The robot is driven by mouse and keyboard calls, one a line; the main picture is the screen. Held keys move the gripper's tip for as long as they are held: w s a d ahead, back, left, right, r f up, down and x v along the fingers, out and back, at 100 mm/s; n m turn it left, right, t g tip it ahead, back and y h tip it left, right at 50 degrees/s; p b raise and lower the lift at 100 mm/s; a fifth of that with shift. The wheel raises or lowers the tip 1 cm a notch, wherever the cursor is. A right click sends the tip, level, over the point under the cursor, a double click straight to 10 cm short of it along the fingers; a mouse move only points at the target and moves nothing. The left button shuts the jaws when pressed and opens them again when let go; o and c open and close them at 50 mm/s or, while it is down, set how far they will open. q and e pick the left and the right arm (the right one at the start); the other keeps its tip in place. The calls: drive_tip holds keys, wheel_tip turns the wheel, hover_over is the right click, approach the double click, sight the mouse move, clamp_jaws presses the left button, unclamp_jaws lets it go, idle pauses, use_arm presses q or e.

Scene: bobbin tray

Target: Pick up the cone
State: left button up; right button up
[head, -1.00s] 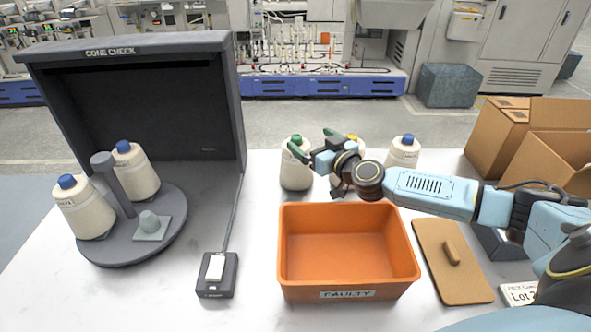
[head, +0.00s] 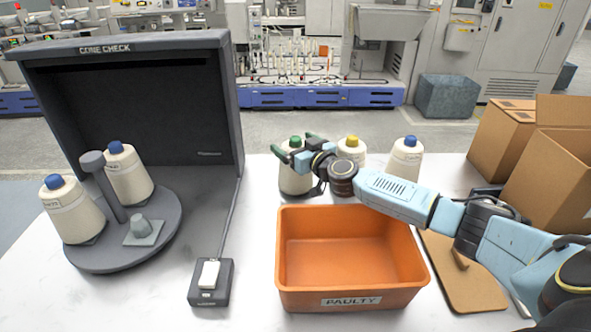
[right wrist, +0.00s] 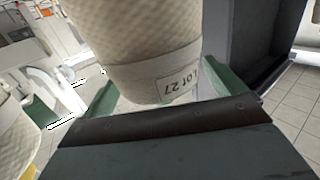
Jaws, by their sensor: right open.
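A cream cone of yarn with a green tip (head: 294,182) stands upright on the table behind the orange bin. My right gripper (head: 297,147) is at its upper part, open, with green fingers. My left gripper is not in view.
An orange bin marked "FAULTY" (head: 350,300) sits in front. A dark "CONE CHECK" booth (head: 232,110) with a round turntable (head: 100,255) holding two blue-tipped cones stands left. A switch box (head: 211,290), a brown board (head: 470,285) and cardboard boxes (head: 500,140) are around.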

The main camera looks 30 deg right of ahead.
drive_tip(key=c, duration=1.6)
drive_tip(key=shift+r, duration=0.1)
drive_tip(key=shift+r, duration=0.1)
wheel_tip(320, 180, up, 10)
drive_tip(key=p, duration=0.7)
